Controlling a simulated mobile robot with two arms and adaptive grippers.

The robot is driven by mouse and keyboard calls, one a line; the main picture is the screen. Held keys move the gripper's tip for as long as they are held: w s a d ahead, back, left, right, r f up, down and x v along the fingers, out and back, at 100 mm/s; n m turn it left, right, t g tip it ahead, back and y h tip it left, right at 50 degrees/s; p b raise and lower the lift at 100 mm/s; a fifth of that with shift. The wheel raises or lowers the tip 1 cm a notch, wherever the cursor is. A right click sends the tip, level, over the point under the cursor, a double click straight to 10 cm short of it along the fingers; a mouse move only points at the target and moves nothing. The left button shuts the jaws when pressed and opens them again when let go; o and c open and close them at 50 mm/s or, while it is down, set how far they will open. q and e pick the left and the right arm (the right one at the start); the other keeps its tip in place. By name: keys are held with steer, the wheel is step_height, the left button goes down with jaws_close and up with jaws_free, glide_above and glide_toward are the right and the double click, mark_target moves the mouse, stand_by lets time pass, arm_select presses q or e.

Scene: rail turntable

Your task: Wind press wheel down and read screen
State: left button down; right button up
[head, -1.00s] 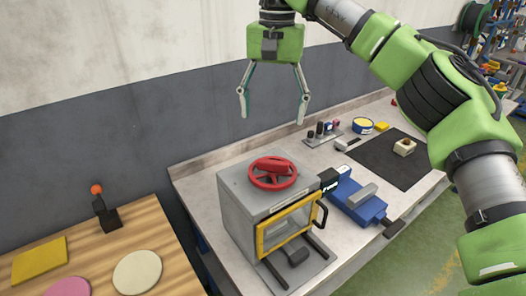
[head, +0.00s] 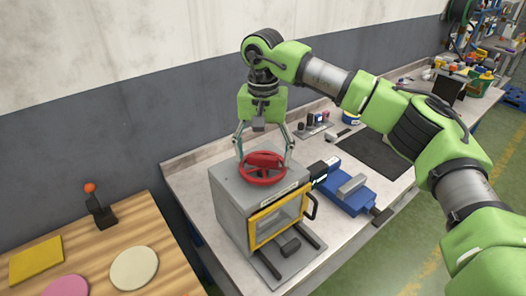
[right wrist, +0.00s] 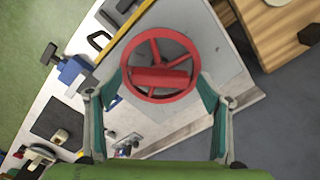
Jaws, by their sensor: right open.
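A red press wheel (head: 262,168) with spokes and a raised crossbar lies flat on top of a grey press box (head: 228,205). My right gripper (head: 265,156) is open above and around the wheel, one finger on each side. In the right wrist view the wheel (right wrist: 160,65) sits between the open fingers (right wrist: 160,90); I cannot tell whether they touch the rim. My left gripper is not in view.
The press has a yellow-framed front door (head: 282,217) with a dark handle. A blue vise (head: 345,190) stands right of it, with a dark mat (head: 375,150) behind. A wooden table (head: 95,245) at the left holds a yellow square and round discs.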

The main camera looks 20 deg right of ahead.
steer(key=shift+f, duration=0.1)
steer(key=c, duration=1.1)
